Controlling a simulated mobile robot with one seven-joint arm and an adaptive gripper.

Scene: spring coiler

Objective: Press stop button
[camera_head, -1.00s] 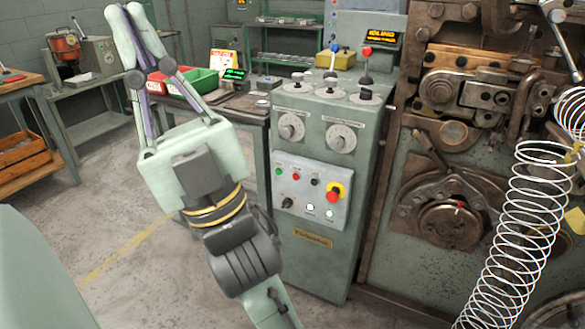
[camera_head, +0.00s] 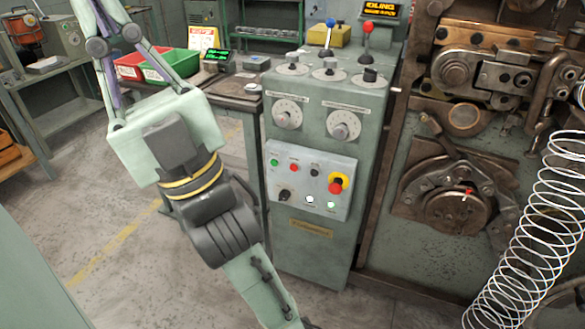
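The control panel (camera_head: 308,205) is on the front of a green cabinet in the middle of the view. A small red button (camera_head: 294,167) is in its upper row, between a green button (camera_head: 274,162) and a black one (camera_head: 314,172). A larger red mushroom button (camera_head: 335,187) on a yellow base is at the panel's right. The labels are too small to read, so I cannot tell which is marked stop. My gripper (camera_head: 106,14) points up at the upper left, well apart from the panel. Its fingertips are cut off by the top edge.
Two dials (camera_head: 343,125) and several levers are above the panel. A rusty coiling machine (camera_head: 460,150) and a wire spring (camera_head: 535,235) are at the right. A bench with a red bin (camera_head: 128,66) and green bin (camera_head: 172,66) is behind my gripper. The floor left of the cabinet is clear.

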